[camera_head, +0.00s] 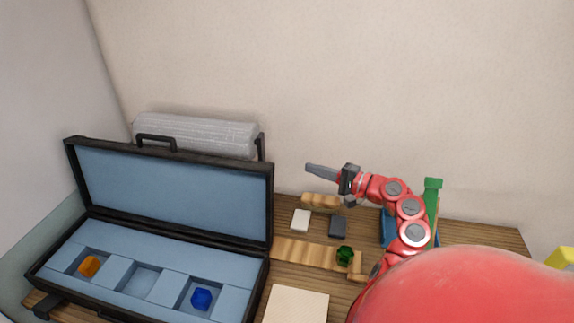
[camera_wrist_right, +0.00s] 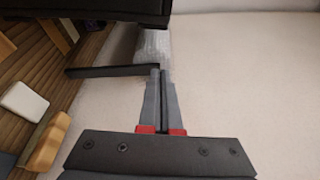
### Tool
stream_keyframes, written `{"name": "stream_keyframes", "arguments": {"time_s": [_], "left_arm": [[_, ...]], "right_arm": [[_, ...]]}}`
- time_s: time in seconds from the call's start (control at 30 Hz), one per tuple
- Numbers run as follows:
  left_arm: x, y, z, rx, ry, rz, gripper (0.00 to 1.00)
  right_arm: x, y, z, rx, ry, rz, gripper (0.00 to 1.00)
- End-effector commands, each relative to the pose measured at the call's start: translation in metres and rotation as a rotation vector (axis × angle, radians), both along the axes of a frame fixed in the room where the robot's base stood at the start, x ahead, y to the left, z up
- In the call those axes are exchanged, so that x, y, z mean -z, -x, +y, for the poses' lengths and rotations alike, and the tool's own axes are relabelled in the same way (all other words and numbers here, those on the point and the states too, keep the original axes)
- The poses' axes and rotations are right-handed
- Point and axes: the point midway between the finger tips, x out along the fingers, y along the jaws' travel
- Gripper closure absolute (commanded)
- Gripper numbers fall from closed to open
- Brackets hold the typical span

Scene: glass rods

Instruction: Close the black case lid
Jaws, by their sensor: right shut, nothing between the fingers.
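The black case (camera_head: 250,274) stands open on the left of the table, its lid (camera_head: 172,190) raised roughly upright and its blue lining facing me. An orange piece (camera_head: 89,266) and a blue piece (camera_head: 201,299) sit in two of its recesses; the middle recess looks empty. My right gripper (camera_head: 309,167) is shut and empty, in the air to the right of the lid's upper right corner, its fingers pointing left. In the right wrist view the shut fingers (camera_wrist_right: 161,75) point toward a dark edge of the case (camera_wrist_right: 95,12). My left gripper is not in view.
A grey ribbed bundle (camera_head: 195,133) is behind the lid. A wooden rack (camera_head: 310,253) with a green piece (camera_head: 344,256), a white block (camera_head: 300,219), a dark block (camera_head: 337,226) and a pale board (camera_head: 296,304) lie right of the case. A wall rises behind.

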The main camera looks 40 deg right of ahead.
Motion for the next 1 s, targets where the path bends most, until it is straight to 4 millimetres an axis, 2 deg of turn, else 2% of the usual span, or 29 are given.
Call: {"name": "stream_keyframes", "arguments": {"time_s": [0.17,0.4,0.6,1.0], "left_arm": [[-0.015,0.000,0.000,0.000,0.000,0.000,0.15],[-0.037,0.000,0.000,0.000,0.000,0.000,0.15],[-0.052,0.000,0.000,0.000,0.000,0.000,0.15],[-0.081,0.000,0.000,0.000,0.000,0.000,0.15]], "right_arm": [[-0.003,-0.020,0.009,-0.005,-0.001,0.003,1.00],[-0.001,-0.064,0.023,-0.004,-0.003,0.002,1.00],[0.000,-0.094,0.033,-0.001,-0.001,0.001,1.00],[-0.003,-0.071,0.059,0.005,0.000,0.002,1.00]]}}
